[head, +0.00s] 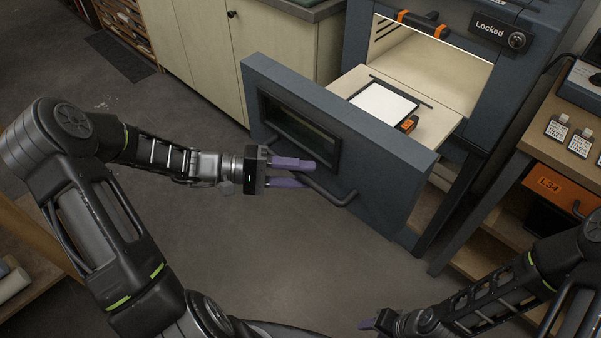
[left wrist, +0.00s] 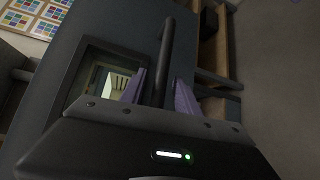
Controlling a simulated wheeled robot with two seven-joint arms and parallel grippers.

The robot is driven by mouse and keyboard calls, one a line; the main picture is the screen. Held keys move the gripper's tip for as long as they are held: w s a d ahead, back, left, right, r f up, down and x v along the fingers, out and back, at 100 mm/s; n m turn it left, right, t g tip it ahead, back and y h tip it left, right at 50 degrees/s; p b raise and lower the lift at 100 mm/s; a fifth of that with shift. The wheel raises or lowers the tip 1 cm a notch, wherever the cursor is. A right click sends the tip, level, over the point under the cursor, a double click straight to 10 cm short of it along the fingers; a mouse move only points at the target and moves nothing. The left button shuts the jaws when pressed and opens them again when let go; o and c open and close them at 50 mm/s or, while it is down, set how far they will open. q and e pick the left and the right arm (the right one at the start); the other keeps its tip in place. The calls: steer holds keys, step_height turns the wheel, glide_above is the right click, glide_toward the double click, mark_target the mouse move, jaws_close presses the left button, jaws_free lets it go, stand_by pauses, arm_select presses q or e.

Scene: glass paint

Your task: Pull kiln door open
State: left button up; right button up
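The kiln (head: 462,68) is blue-grey, at the top right. Its thick door (head: 385,165) stands pulled out toward me, away from the lit, cream-coloured chamber. A dark window (head: 300,130) and a bar handle (head: 335,198) are on its front. My left gripper (head: 302,173) is at this handle, its purple fingers on either side of the bar. In the left wrist view the handle (left wrist: 165,60) runs between the two fingers, close to both. My right gripper (head: 368,324) is low in the head view, away from the door; its opening cannot be made out.
A cream shelf (head: 445,125) behind the door bears a white sheet (head: 384,104) and an orange item (head: 408,124). The kiln display (head: 490,27) reads "Locked". A wooden bench (head: 535,140) with small bottles stands right. Cream cabinets (head: 205,65) stand behind left. Floor before the door is clear.

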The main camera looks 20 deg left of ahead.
arm_select(q)
steer(key=b+v, duration=0.1)
steer(key=v, duration=0.7)
stand_by(0.6)
